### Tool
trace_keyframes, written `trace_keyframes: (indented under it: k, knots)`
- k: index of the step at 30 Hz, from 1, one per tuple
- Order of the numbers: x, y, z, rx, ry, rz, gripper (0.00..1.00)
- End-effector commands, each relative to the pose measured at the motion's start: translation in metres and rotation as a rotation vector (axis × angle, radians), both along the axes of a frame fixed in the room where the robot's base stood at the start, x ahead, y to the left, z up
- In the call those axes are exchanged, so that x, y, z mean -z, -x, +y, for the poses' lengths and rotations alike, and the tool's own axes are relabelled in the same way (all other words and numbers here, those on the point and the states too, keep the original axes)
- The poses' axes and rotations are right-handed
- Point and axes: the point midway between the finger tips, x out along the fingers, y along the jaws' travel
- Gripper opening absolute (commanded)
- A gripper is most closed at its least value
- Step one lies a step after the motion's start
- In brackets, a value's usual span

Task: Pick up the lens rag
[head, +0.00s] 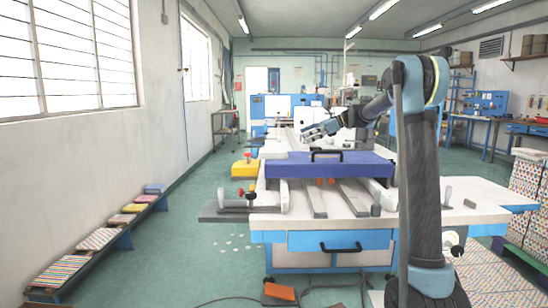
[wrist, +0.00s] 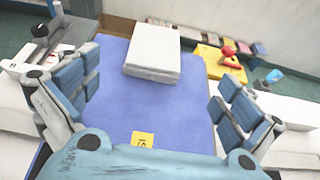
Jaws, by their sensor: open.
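A thick white folded pad (wrist: 153,52) lies on a flat blue surface (wrist: 112,110) in the wrist view, near its far edge. It looks like a folded cloth and may be the lens rag, but I cannot tell for sure. My gripper (wrist: 158,88) is open and empty, its blue-grey fingers spread wide on both sides, with the pad ahead between them. In the head view my gripper (head: 318,131) is held over the machine table, above and behind the blue beam (head: 330,171). I cannot make out the pad clearly there.
A yellow label (wrist: 143,139) sits on the blue surface. A yellow block (head: 245,167) with red parts is left of the table.

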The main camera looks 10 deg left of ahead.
Motion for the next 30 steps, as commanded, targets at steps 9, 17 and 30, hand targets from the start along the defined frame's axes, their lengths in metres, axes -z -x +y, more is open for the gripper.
trace_keyframes:
  k: [9, 17, 30]
  knots:
    - [0.022, 0.016, 0.056, -0.009, 0.001, -0.002, 1.00]
    - [0.038, 0.025, 0.094, -0.010, 0.001, -0.003, 1.00]
    - [0.049, 0.033, 0.120, -0.009, 0.001, -0.003, 1.00]
